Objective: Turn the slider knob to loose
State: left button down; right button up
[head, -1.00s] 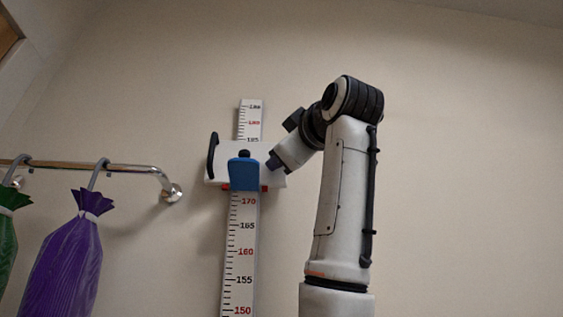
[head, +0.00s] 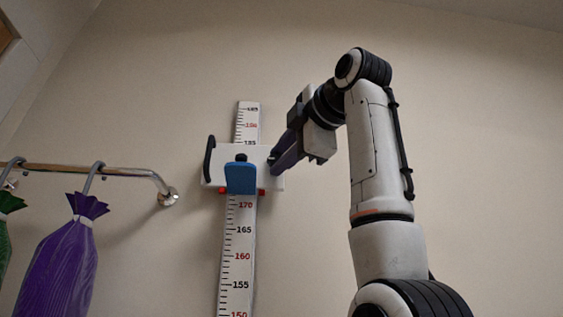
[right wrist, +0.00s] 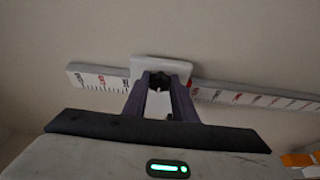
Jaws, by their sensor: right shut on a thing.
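A white slider (head: 219,168) sits on an upright height scale (head: 238,240) on the wall, just above the red 170 mark. It has a blue plate (head: 240,179) at its front, a black handle at its left and small red marks below. My right gripper (head: 275,161) reaches the slider's right side from the right. In the right wrist view its two purple-grey fingers are closed around a dark slider knob (right wrist: 158,80) on the slider's end. The fingers hide much of the knob in the head view, so its setting cannot be read. My left gripper is out of view.
A metal rail (head: 100,171) juts from the wall at the left. A purple bag (head: 60,265) and a green bag (head: 6,235) hang from it on hooks. The wall right of the scale is bare apart from my arm.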

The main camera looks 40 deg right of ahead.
jog(key=shift+r, duration=0.1)
dwell(0.5)
jog(key=o, duration=1)
jog(key=shift+o, duration=0.2)
jog(key=shift+s, duration=0.1)
jog(key=b+v, duration=0.2)
jog(key=v, duration=0.8)
jog(key=shift+s, duration=0.1)
